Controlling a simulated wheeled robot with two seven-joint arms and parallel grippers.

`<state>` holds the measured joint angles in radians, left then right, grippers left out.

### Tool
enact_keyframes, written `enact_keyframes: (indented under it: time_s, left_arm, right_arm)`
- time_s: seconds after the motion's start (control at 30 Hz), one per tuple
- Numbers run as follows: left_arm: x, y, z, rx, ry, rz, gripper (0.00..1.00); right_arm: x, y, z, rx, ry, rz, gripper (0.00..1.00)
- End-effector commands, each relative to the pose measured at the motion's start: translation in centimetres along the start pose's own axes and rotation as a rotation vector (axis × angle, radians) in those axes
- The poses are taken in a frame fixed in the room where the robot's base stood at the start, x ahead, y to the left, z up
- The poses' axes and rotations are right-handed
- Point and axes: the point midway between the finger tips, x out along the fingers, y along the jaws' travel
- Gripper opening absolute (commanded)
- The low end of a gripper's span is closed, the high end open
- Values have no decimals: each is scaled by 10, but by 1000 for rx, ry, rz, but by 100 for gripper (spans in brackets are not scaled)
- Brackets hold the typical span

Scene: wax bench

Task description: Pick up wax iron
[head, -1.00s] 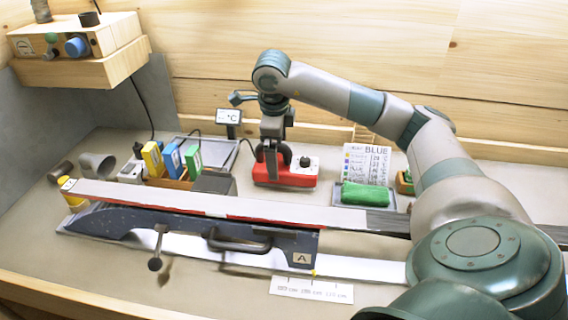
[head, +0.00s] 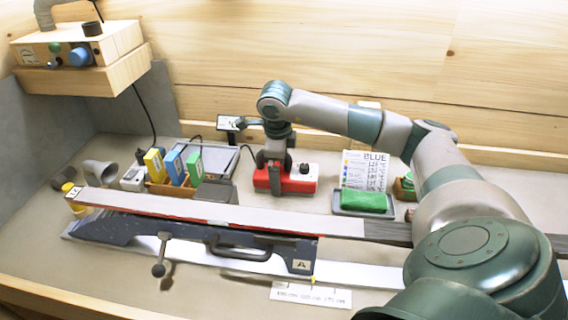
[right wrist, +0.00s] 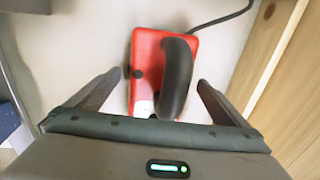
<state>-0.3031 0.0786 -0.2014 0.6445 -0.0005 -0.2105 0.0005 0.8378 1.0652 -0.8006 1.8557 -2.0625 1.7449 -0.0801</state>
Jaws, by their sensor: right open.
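The wax iron (head: 300,181) is a red block with a dark curved handle and a pale knob, standing on the bench near the back middle. In the right wrist view the red body (right wrist: 145,60) and its black handle (right wrist: 178,70) lie between the fingertips as seen from above. My right gripper (head: 274,178) is open and points down over the iron, one finger on each side of the handle. It also shows in the right wrist view (right wrist: 159,82). It is not closed on anything. In the head view it hides part of the handle. My left gripper is not in view.
A long ski (head: 250,216) lies across a dark vise in front of the iron. Left are yellow, blue and green wax blocks (head: 173,168); right is a green cloth (head: 363,201) on a tray. A cord (right wrist: 225,18) leaves the iron. A wooden wall stands behind.

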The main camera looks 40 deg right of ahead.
Motion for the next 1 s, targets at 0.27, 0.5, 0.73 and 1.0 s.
enact_keyframes:
  time_s: [0.27, 0.5, 0.73, 1.0]
  left_arm:
    - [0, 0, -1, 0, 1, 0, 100]
    - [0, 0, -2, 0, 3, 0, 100]
    - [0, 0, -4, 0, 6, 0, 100]
    - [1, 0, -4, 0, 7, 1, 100]
  right_arm:
    - [0, 0, 0, 0, -1, 0, 99]
    - [0, 0, 0, 0, -1, 0, 80]
    - [-2, -1, 0, 1, -2, -2, 46]
    - [-3, -1, 1, 1, -3, -2, 46]
